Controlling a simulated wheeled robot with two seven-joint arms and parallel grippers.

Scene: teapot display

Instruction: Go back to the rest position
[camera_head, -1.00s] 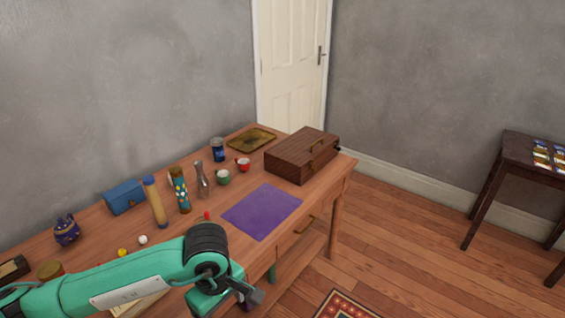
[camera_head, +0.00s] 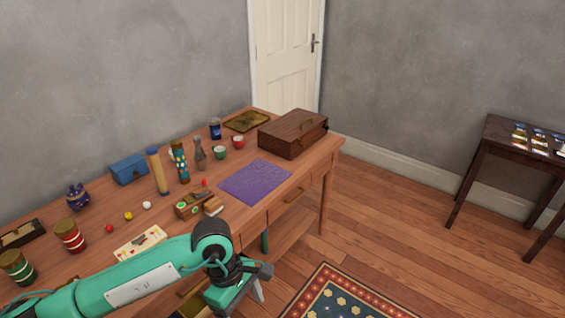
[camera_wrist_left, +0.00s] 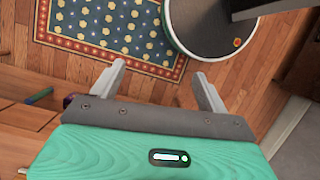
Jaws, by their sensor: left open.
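My left gripper (camera_head: 258,287) is in front of the wooden table's near side, beyond its edge and over the floor. In the left wrist view its two fingers (camera_wrist_left: 158,72) are spread apart with nothing between them, above the floor and patterned rug. The left forearm crosses the lower left of the head view and hides part of the table's front. My right gripper is in neither view.
The table holds a purple mat (camera_head: 255,181), a brown case (camera_head: 293,134), a blue box (camera_head: 129,169), cups, bottles and striped jars (camera_head: 70,236). A rug (camera_head: 345,297) lies on the floor. A dark side table (camera_head: 510,137) stands right, with open floor between.

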